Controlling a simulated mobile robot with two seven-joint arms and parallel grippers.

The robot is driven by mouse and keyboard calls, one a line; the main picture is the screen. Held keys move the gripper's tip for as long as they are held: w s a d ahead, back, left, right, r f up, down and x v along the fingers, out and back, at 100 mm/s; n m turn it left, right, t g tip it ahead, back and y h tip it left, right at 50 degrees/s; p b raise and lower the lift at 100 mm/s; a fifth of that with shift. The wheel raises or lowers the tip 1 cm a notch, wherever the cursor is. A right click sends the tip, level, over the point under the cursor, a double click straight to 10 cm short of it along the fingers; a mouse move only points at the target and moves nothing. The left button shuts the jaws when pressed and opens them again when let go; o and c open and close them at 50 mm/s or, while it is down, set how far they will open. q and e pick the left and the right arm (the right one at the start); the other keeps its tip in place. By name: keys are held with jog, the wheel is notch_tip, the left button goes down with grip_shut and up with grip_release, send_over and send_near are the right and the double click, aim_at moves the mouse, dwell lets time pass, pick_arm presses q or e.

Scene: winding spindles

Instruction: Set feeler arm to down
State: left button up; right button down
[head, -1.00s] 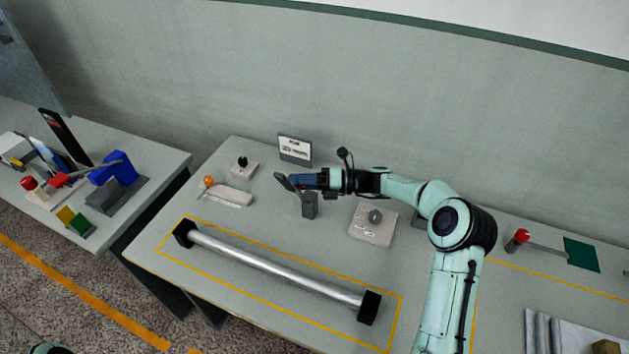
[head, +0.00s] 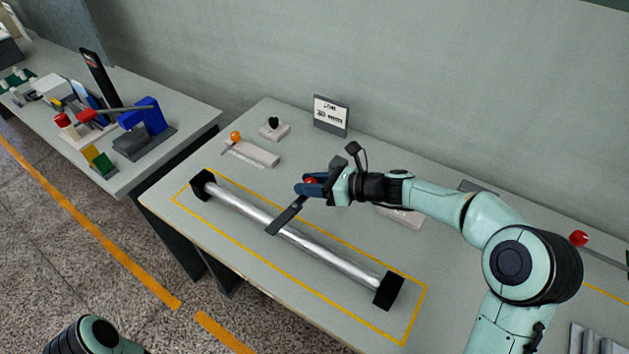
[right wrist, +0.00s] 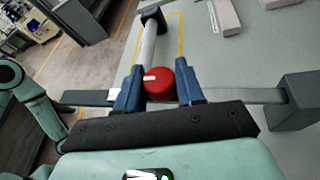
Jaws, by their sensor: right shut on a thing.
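The feeler arm (head: 287,216) is a flat dark grey bar with a red knob (head: 310,181). Its free end overlaps the silver roller (head: 335,256) in the head view; I cannot tell whether they touch. My right gripper (head: 311,187) is shut on the red knob, which shows between its blue fingers (right wrist: 160,84) in the right wrist view. There the bar (right wrist: 245,95) runs behind the fingers to a grey post (right wrist: 300,100) at the right. In the head view the post is hidden behind my gripper. My left gripper is not in view.
The roller lies between black end blocks (head: 389,290) inside a yellow outline. Behind it stand an orange-ball lever block (head: 258,153), a black-knob block (head: 274,131) and a sign (head: 331,115). Another table with several devices (head: 145,140) is at the left, across a gap.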

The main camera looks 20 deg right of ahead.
jog(key=shift+s+a+f+n+b, duration=0.2)
jog(key=shift+f+n+b, duration=0.1)
jog(key=shift+f+b, duration=0.3)
jog(key=shift+s+a+f+n+h+b, duration=0.15)
jog(key=shift+f+n+h+b, duration=0.4)
jog(key=shift+f+b, duration=0.45)
jog(key=shift+r, duration=0.15)
jog(key=c, duration=1.1)
grip_release()
jog(key=shift+r, duration=0.1)
